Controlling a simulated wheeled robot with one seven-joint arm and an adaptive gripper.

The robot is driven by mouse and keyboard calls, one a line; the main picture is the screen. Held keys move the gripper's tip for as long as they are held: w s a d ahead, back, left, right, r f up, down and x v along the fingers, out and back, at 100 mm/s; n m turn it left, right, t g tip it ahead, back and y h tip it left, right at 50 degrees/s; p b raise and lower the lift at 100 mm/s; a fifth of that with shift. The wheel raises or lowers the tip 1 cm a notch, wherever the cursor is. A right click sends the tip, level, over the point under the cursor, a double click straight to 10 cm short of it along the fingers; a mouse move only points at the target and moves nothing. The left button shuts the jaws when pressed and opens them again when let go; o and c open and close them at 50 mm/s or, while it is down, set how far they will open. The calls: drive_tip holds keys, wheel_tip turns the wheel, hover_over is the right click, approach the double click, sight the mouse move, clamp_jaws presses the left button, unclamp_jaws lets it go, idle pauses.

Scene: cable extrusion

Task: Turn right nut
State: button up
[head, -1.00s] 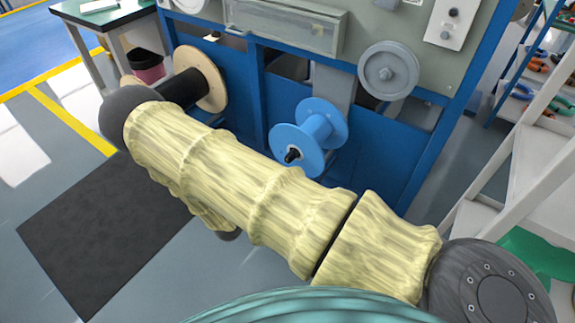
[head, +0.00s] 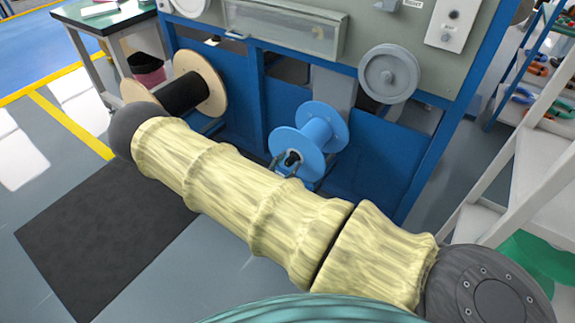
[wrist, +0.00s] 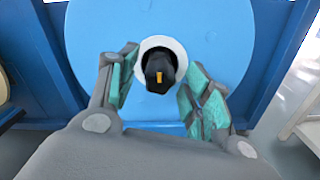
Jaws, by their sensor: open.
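The right nut is a black knob (wrist: 160,72) with a yellow mark, set in a white ring at the centre of a blue spool (wrist: 215,45). In the head view the blue spool (head: 325,130) is mounted low on the machine, and the nut (head: 292,157) faces me. My gripper (wrist: 161,66) is open, with one teal-padded finger on each side of the nut. Gaps show between the fingers and the nut, so it is not clasped. In the head view, my arm hides most of the gripper; only the fingertips (head: 286,164) show by the nut.
A wooden-flanged spool with black cable (head: 213,82) stands on the left of the machine. A grey wheel (head: 389,73) is above the blue spool. White steps (head: 535,165) stand at the right. A dark mat (head: 90,235) lies on the floor at left.

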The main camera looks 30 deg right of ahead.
drive_tip(key=shift+d, duration=0.15)
drive_tip(key=c, duration=1)
drive_tip(key=shift+m, duration=0.4)
